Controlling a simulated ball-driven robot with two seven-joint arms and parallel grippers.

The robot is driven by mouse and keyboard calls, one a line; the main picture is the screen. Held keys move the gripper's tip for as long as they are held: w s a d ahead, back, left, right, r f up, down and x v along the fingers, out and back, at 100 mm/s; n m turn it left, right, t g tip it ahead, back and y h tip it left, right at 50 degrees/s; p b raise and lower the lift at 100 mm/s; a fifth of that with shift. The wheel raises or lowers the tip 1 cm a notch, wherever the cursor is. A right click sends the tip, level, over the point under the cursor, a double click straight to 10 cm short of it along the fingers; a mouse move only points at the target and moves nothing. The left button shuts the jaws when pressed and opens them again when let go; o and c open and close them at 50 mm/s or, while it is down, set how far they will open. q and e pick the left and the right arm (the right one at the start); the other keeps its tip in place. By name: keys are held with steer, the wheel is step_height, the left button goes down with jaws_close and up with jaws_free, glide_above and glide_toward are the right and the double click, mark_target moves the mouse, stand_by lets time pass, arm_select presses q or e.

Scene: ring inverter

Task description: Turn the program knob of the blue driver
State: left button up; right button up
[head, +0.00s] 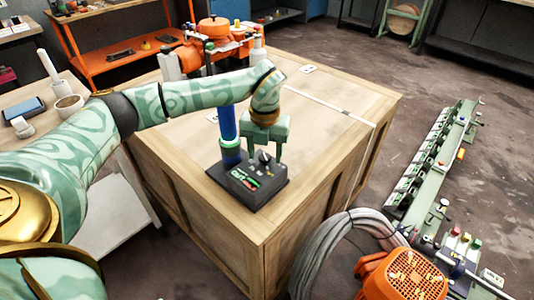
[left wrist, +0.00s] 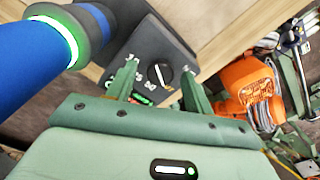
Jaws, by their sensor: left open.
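The blue driver (head: 228,124) is an upright blue cylinder with a glowing green ring, and it also shows at upper left in the left wrist view (left wrist: 22,58). A dark control box (head: 243,184) sits at its foot, with a small green and red display. The black program knob (head: 264,157) is on top of the box; in the left wrist view the knob (left wrist: 163,75) has a white pointer line and markings beside it. My left gripper (head: 266,153) points down over the box. Its open fingers (left wrist: 158,78) appear on either side of the knob; I cannot tell whether they touch it. My right gripper is out of view.
The box stands on a large wooden crate (head: 330,135) with bare top around it. An orange machine (head: 212,45) stands at its back. An orange motor (head: 402,275) and a coiled grey hose (head: 325,245) are at lower right, beside a green rail (head: 432,170).

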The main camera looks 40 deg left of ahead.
arm_select(q)
steer(key=shift+c, duration=0.3)
steer(key=c, duration=0.9)
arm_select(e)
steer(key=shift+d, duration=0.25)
arm_select(q)
steer(key=shift+r, duration=0.1)
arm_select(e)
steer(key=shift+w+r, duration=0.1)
arm_select(q)
steer(key=shift+r+m+p, duration=0.2)
steer(key=shift+m+p, duration=0.5)
steer(key=shift+p, duration=0.35)
steer(key=m+p, duration=0.2)
steer(key=shift+r+p, duration=0.1)
steer(key=shift+p, duration=0.2)
steer(key=m+p, duration=0.2)
steer(key=m, duration=0.1)
steer(key=shift+f+m+p, duration=0.3)
steer(key=shift+m+p, duration=0.35)
steer(key=shift+m, duration=0.05)
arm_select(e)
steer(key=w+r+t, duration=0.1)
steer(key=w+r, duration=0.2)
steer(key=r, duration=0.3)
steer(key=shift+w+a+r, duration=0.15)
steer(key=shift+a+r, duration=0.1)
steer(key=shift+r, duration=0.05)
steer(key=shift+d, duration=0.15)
